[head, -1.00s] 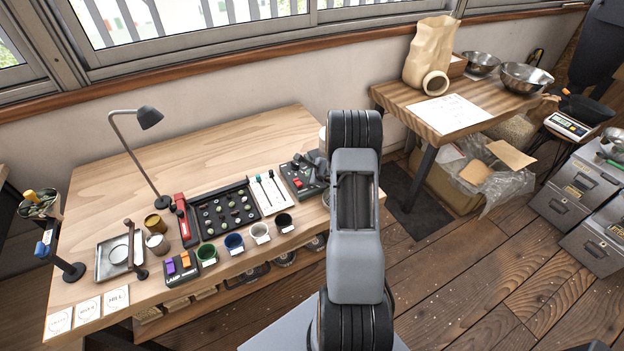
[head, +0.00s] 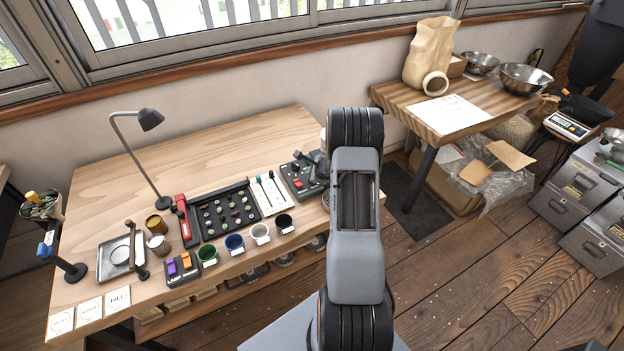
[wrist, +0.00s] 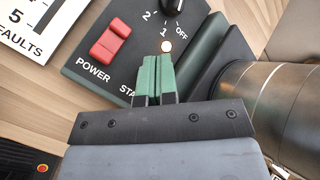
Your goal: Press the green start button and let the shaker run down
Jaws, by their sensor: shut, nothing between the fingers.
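The control box (head: 301,190) stands at the right end of the bench, partly behind my arm in the head view. In the wrist view its dark panel (wrist: 88,66) carries a red POWER rocker (wrist: 110,40), a black dial (wrist: 173,5) marked OFF, 1 and 2, and a pale, bright round lamp (wrist: 166,46). My gripper (wrist: 158,60) is shut and empty, its green fingertips over the panel just below the lamp. The START label is partly covered by my gripper, and the green button is hidden. I cannot tell whether the fingertips touch it.
A large metal cylinder (wrist: 265,95) stands close to the right of my gripper. A white FAULTS card (wrist: 38,22) lies left of the panel. A sorting tray (head: 226,214), several cups and a desk lamp (head: 150,119) are further left. The back of the bench is clear.

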